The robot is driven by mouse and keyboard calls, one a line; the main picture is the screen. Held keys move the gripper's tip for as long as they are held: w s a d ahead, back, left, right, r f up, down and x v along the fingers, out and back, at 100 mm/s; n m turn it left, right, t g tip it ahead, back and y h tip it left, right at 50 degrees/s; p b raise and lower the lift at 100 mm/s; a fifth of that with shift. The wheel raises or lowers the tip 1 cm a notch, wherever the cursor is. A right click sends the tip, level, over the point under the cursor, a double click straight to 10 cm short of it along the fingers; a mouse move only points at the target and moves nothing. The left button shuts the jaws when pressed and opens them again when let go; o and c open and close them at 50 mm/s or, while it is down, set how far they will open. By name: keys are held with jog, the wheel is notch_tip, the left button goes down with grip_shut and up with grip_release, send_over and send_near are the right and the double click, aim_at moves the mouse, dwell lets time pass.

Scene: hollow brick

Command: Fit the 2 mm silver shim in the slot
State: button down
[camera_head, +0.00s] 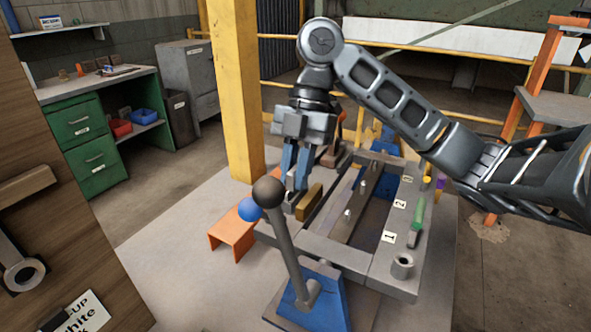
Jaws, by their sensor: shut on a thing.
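My gripper (296,185), with blue fingers, points down at the left side of a grey bench fixture (334,250). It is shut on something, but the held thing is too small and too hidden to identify. A small grey patch shows at the fingertips; I cannot tell whether it is the silver shim. A brass-coloured block (309,201) stands just right of the fingertips; I cannot tell whether they touch. The fixture has a long recess with small pale pegs (347,214) and number labels 1 (388,238) and 2 (400,204). I cannot make out the slot for certain.
A lever with a brown ball knob (268,191) on a blue base (310,300) stands in front of my gripper. A blue ball (249,209) sits by an orange stand (232,232). A green cylinder (417,215) and grey ring (402,262) are right. A yellow post (234,90) rises behind.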

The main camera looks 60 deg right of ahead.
jog(key=shift+f, duration=0.2)
jog(key=c, duration=1)
grip_release()
jog(key=shift+o, duration=0.2)
jog(key=v, duration=0.8)
jog(key=shift+s+f, duration=0.1)
